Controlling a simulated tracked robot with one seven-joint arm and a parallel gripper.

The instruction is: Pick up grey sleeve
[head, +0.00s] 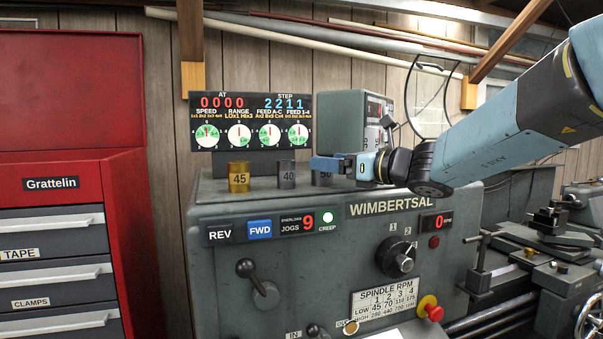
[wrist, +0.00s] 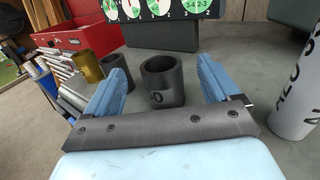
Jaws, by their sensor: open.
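Three sleeves stand upright in a row on top of the grey lathe headstock. The grey sleeve (head: 287,175), marked 40, is in the middle, between a gold sleeve (head: 239,178) marked 45 and a darker sleeve (head: 322,179) marked 50. My gripper (head: 330,163) is open and level with the row, partly covering the darker sleeve. In the wrist view my gripper (wrist: 162,66) has the darker sleeve (wrist: 162,82) in line between its blue fingers. The grey sleeve (wrist: 111,68) stands just left of the left finger, partly hidden by it, with the gold sleeve (wrist: 87,68) beyond.
A display panel (head: 251,122) stands behind the sleeves, and a grey box (head: 345,122) stands behind my gripper. The headstock (head: 220,270) has levers and knobs on its front. A red tool cabinet (head: 130,210) is at left. A white lettered object (wrist: 296,80) is close at right.

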